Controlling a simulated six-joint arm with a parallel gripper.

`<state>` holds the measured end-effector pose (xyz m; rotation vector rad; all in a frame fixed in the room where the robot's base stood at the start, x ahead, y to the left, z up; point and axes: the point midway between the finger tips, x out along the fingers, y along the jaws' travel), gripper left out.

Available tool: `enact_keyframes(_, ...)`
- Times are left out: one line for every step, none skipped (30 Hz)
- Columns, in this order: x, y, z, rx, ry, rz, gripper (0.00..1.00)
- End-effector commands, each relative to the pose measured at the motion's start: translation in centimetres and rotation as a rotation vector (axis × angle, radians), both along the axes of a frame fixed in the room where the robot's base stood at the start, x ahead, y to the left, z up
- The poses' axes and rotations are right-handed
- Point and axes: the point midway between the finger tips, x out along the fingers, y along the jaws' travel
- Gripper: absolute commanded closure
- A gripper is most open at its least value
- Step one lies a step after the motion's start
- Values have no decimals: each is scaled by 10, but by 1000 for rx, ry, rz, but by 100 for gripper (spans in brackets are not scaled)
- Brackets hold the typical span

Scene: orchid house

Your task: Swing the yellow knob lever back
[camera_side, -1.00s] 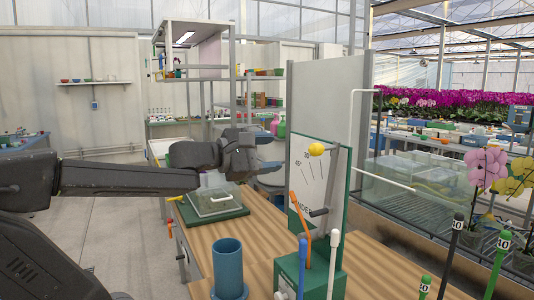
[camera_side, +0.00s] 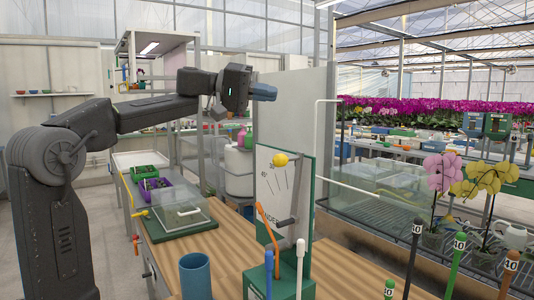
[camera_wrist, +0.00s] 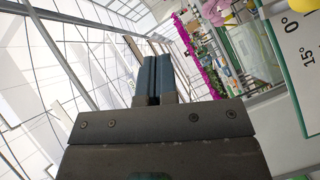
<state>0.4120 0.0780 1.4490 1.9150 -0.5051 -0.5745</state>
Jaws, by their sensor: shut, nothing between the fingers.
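The yellow knob (camera_side: 280,159) sits near the top of an upright dial board (camera_side: 266,200) with a white face, angle marks and a green edge. Its rod is too thin to make out clearly. A short grey handle (camera_side: 287,222) sticks out lower on the board. My gripper (camera_side: 268,93) is shut and empty, held well above the board and apart from the knob. In the wrist view my blue-grey fingers (camera_wrist: 155,75) lie side by side.
Orange, blue and white levers (camera_side: 300,262) rise from a green box before the board. A blue cup (camera_side: 195,277) stands on the wooden bench (camera_side: 225,240). A clear-lidded case (camera_side: 180,213) lies behind it. A tall grey panel (camera_side: 290,110) stands behind the board.

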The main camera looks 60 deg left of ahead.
Motion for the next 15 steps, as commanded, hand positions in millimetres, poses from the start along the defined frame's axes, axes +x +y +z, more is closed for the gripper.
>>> enact_keyframes(5,10,-1,88,6,-42,100)
enact_keyframes(7,14,-2,143,12,-70,100)
enact_keyframes(8,21,-5,216,24,-107,100)
enact_keyframes(9,27,-8,270,34,-135,100)
enact_keyframes(9,33,-11,322,47,-161,100)
enact_keyframes(9,42,-16,388,67,-195,100)
enact_keyframes(8,50,-20,437,84,-222,100)
enact_keyframes(8,57,-25,481,103,-244,100)
enact_keyframes(6,67,-31,537,130,-274,100)
enact_keyframes(4,75,-35,575,150,-295,100)
enact_keyframes(2,82,-39,608,171,-313,100)
enact_keyframes(-1,91,-45,647,197,-338,100)
enact_keyframes(-3,97,-48,672,217,-352,100)
enact_keyframes(-5,102,-51,696,234,-365,100)
enact_keyframes(-8,109,-55,719,255,-380,100)
